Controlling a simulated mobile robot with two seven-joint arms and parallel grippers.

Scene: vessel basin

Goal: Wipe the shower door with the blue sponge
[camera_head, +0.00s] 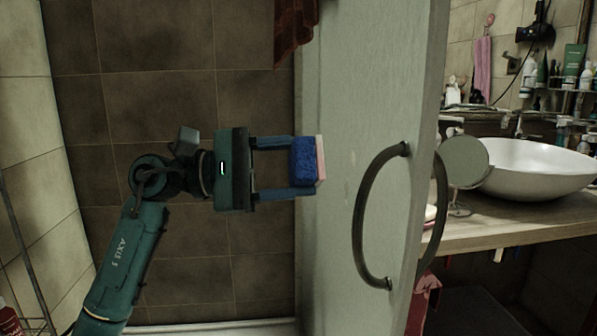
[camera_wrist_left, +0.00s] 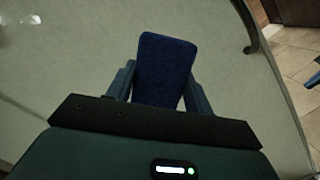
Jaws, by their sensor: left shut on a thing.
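The blue sponge (camera_head: 303,161) has a pale pink layer on its right side. My left gripper (camera_head: 302,166) is shut on it, one finger above and one below. The shower door (camera_head: 345,90) is a pale, greyish panel just right of the sponge, with a dark curved handle (camera_head: 362,215). The sponge's pale side faces the door; I cannot tell whether it touches. In the left wrist view the blue sponge (camera_wrist_left: 165,68) sits between the fingers in front of the door's pale surface (camera_wrist_left: 80,60).
A white basin (camera_head: 540,165) and a round mirror (camera_head: 464,162) stand on a wooden counter (camera_head: 520,226) right of the door. A dark red towel (camera_head: 292,30) hangs above the sponge. A wire rack (camera_head: 22,250) stands at the far left. Brown tiled wall lies behind my arm.

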